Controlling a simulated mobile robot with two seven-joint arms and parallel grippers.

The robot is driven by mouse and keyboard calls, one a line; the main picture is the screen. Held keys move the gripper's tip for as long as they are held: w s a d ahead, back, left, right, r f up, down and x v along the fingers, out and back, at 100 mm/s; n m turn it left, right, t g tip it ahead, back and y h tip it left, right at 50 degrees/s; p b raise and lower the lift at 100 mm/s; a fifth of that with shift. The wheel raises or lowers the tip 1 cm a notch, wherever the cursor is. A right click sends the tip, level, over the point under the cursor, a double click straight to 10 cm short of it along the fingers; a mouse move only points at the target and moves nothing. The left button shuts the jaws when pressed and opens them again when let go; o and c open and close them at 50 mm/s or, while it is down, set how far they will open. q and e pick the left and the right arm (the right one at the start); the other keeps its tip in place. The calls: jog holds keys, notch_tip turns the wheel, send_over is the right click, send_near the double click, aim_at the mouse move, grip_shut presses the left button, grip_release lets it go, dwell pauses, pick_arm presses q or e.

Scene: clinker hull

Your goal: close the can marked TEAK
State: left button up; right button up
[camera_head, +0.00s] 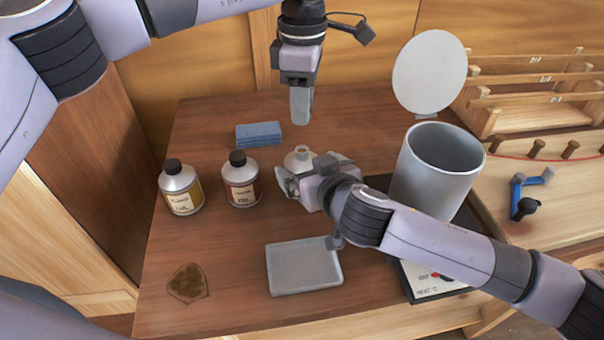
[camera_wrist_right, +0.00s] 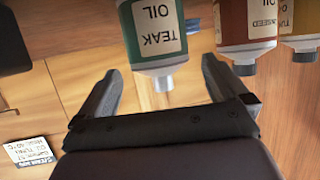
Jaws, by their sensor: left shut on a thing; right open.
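The can marked TEAK (camera_wrist_right: 160,32) has a green label and shows inverted in the right wrist view. Its pale neck (camera_wrist_right: 163,83) is bare, with no dark cap on it. In the head view its top (camera_head: 299,157) shows behind my right gripper (camera_head: 284,184), which hides its label. My right gripper is open, and its fingers (camera_wrist_right: 165,95) are apart on either side of the neck's line; I see no contact. My left gripper (camera_head: 301,108) is shut above the table, behind the can. What it holds is hidden between its fingers.
Two capped cans, one red-labelled (camera_head: 241,183) and one yellow-labelled (camera_head: 181,190), stand left of it. A blue block (camera_head: 258,134) lies behind. A grey tray (camera_head: 303,267) is in front. A tall grey pot (camera_head: 441,165) with raised lid (camera_head: 430,72) stands right. The front left has a brown stain (camera_head: 187,283).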

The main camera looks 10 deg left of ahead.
jog(key=shift+x, duration=2.35)
jog(key=c, duration=1.4)
pick_arm(q)
send_over(302, 149)
jog(key=shift+f, duration=2.5)
pick_arm(e)
jog(key=shift+d, duration=0.1)
pick_arm(q)
jog(key=shift+f, duration=0.9)
jog(key=shift+f, duration=0.2)
jog(key=shift+f, duration=0.2)
